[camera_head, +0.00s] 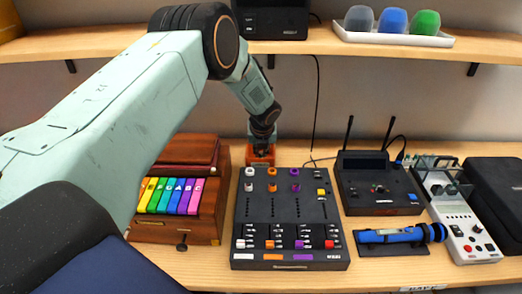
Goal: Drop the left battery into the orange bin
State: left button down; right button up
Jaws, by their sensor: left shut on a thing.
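My left arm comes in from the left and reaches over to the back of the table. Its gripper (262,148) points down at the small orange bin (252,157), which stands behind the black mixer panel. The fingers are dark and small here, and they overlap the bin in the picture. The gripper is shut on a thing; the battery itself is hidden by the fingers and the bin. I cannot tell how deep the fingertips are in the bin. My right gripper is not in view.
The black mixer panel (290,218) stands right in front of the bin. A wooden box with coloured keys (173,196) is to its left. A black device with antennas (378,190), a blue flashlight (392,236) and a white instrument (462,228) are to the right. A shelf (300,47) runs above.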

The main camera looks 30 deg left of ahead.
pick_arm(q)
jog(key=shift+s, duration=0.15)
jog(key=shift+a+f, duration=0.1)
jog(key=shift+f, duration=0.15)
jog(key=shift+f+b, duration=0.45)
jog(key=shift+f, duration=0.05)
jog(key=c, duration=1.6)
grip_release()
jog(key=shift+r, duration=0.15)
jog(key=shift+o, duration=1.1)
